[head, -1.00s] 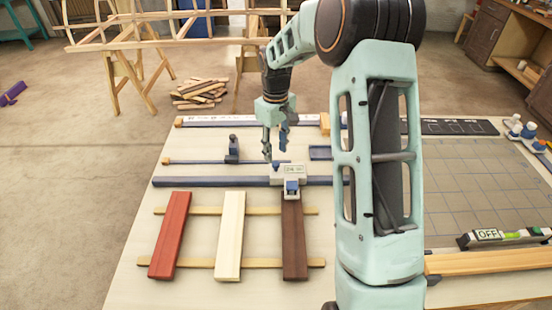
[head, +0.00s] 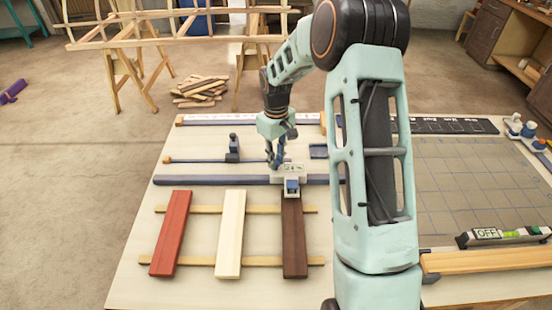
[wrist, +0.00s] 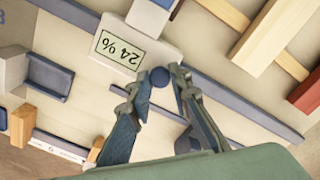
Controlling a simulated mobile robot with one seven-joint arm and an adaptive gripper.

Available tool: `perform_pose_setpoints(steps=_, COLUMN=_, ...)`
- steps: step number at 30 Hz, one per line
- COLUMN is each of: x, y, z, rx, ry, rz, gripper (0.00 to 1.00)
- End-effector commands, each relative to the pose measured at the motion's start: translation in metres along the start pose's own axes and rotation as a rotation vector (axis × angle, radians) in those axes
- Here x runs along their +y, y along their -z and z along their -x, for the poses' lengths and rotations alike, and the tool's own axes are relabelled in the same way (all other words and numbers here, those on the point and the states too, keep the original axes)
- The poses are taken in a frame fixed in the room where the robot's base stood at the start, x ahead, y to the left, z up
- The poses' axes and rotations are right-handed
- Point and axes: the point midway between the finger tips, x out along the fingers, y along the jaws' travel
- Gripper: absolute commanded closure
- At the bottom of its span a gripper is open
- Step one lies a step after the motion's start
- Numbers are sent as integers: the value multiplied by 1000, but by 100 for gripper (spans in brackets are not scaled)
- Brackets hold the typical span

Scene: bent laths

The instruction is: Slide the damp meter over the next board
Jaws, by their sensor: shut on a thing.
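The damp meter (head: 291,170) is a pale box with a display, sitting on the long blue-grey rail (head: 215,180). Its blue-fronted head (head: 292,187) lies over the far end of the dark brown board (head: 293,240). The cream board (head: 230,235) and red board (head: 170,235) lie to its left. In the wrist view the meter's display (wrist: 121,49) reads 24 %.
The boards lie across two thin wooden battens (head: 198,261). A thin rod (head: 205,161) with a dark upright block (head: 233,149) runs behind the rail. A blue tray (head: 318,152) is right of the gripper. My arm hides part of the table.

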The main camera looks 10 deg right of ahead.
Motion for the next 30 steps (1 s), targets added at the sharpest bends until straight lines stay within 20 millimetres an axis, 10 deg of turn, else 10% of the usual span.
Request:
perform_pose_setpoints(steps=14, x=-9, y=10, z=0, rx=1, ry=0, rz=3, gripper=100)
perform_pose_setpoints(steps=30, x=-98, y=97, z=0, rx=3, ry=0, rz=5, gripper=100)
